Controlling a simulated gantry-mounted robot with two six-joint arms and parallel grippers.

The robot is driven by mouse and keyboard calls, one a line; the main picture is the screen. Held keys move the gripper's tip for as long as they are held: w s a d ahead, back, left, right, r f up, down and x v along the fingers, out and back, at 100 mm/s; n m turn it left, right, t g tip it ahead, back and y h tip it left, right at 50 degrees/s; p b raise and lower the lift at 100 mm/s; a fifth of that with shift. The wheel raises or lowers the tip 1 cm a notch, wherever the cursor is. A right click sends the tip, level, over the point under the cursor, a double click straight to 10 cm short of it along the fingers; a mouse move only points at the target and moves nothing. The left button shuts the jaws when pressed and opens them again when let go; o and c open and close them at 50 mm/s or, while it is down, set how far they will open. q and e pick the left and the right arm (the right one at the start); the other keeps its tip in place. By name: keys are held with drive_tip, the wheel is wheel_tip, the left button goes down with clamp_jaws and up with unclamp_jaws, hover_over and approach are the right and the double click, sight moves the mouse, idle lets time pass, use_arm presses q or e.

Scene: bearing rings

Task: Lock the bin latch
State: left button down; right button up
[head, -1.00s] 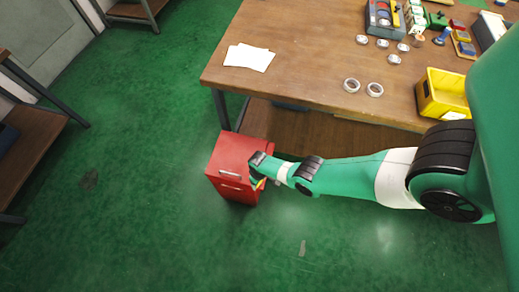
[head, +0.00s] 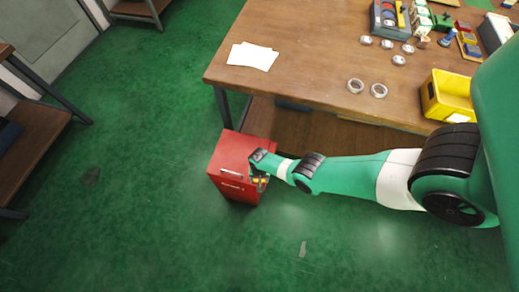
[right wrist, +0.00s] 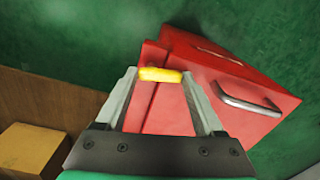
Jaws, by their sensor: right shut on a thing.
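The red bin (head: 240,150) stands on the green floor by the table's near left corner. It has a metal handle (head: 231,174) on its front, which also shows in the right wrist view (right wrist: 248,106). The yellow latch piece (right wrist: 160,75) lies across the gap between my right fingertips at the bin's side. My right gripper (head: 262,183) is at the bin's right side and is shut on this yellow piece. Whether the latch is locked cannot be told. My left gripper is not in view.
The wooden table (head: 300,60) stands behind the bin, with white papers (head: 252,56), metal rings (head: 355,86) and a yellow box (head: 447,98) on it. A shelf (head: 40,130) stands at the left.

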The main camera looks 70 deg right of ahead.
drive_tip(key=shift+d+m, duration=0.15)
drive_tip(key=shift+m, duration=1.05)
drive_tip(key=o, duration=1.4)
drive_tip(key=shift+r, duration=0.1)
wheel_tip(320, 180, up, 11)
drive_tip(key=p, duration=1.1)
drive_tip(key=shift+r+p, duration=0.2)
drive_tip(key=shift+p, duration=0.1)
